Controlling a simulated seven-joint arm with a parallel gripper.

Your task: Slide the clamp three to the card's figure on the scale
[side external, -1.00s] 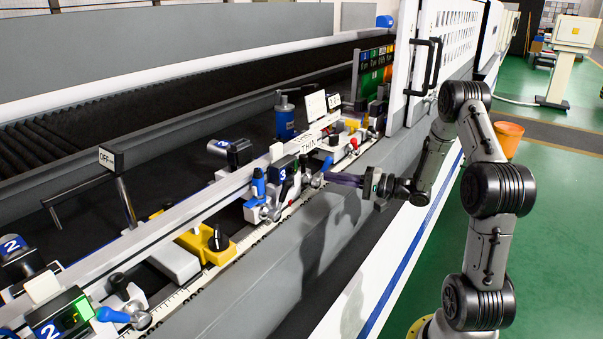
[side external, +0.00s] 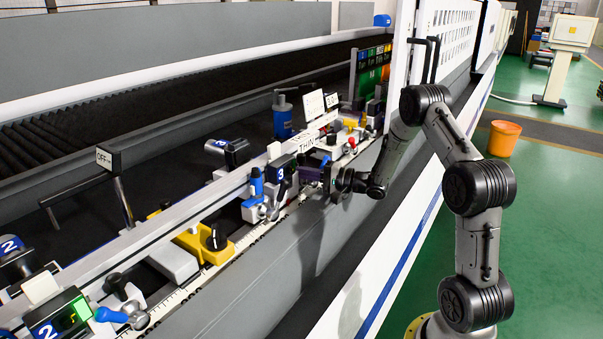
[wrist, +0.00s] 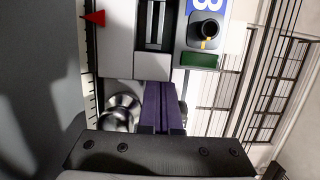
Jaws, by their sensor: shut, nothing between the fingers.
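Clamp three (side external: 283,174), with its blue "3" plate, sits on the rail in the side external view. Its body also shows at the top of the wrist view (wrist: 119,35), with a red pointer (wrist: 95,17) beside the scale (wrist: 91,85). A round silver knob (wrist: 120,110) is just left of my fingers. My gripper (side external: 312,174) is shut and empty, right beside the clamp; its purple fingers (wrist: 160,88) end at the clamp body's edge. I cannot tell whether they touch. A white card (side external: 315,104) stands behind the rail; its figure is unreadable.
A yellow block with a black knob (side external: 212,241) and clamp two (side external: 62,315) stand along the rail at lower left. A blue cylinder (side external: 283,116) and a "THIN" label (side external: 308,143) are behind clamp three. A white machine door (side external: 440,45) stands at the back.

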